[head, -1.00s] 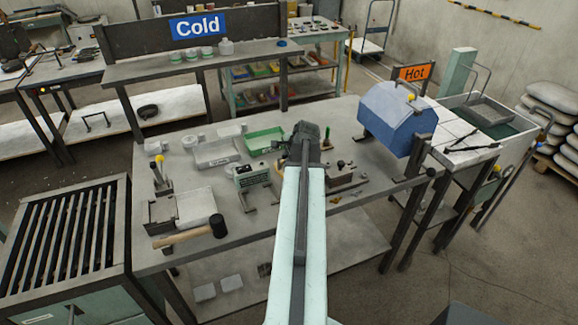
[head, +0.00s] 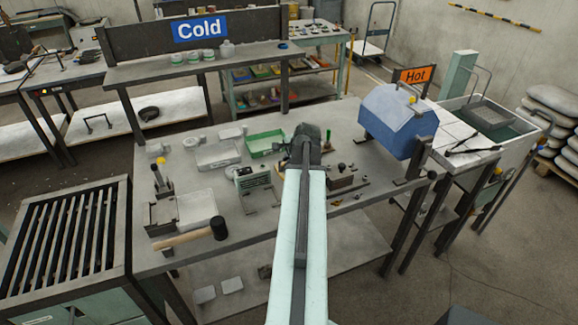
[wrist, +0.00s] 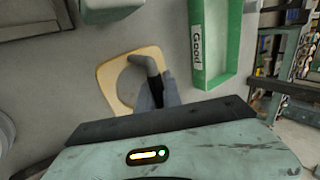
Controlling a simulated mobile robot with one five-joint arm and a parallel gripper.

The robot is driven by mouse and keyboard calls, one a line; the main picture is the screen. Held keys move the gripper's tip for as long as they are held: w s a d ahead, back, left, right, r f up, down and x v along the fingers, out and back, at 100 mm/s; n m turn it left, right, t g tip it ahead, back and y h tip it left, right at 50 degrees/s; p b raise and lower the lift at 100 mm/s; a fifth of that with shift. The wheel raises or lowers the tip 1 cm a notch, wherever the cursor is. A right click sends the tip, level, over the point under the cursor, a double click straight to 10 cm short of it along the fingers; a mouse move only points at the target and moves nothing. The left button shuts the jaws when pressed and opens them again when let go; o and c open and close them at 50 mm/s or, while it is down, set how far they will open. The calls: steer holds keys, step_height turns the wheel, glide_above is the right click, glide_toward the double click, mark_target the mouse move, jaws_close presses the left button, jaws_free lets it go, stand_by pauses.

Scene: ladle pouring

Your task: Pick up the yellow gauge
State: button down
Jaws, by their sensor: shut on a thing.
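The yellow gauge (wrist: 107,76) is a flat, pale yellow plate with a large round opening. It shows in the wrist view, left of the middle. My gripper (wrist: 151,76) is shut on its right side, with the grey fingers across that edge. I cannot tell whether the plate still touches the grey table top under it.
A green tray (wrist: 245,55) labelled "Good" lies close to the right of the gauge; it also shows in the head view (head: 265,143). A white tray (head: 216,155), a mallet (head: 190,236) and a blue box-shaped furnace (head: 398,118) stand around on the table (head: 345,118).

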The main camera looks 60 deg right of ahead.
step_height(320, 180, up, 10)
steer(key=p, duration=1)
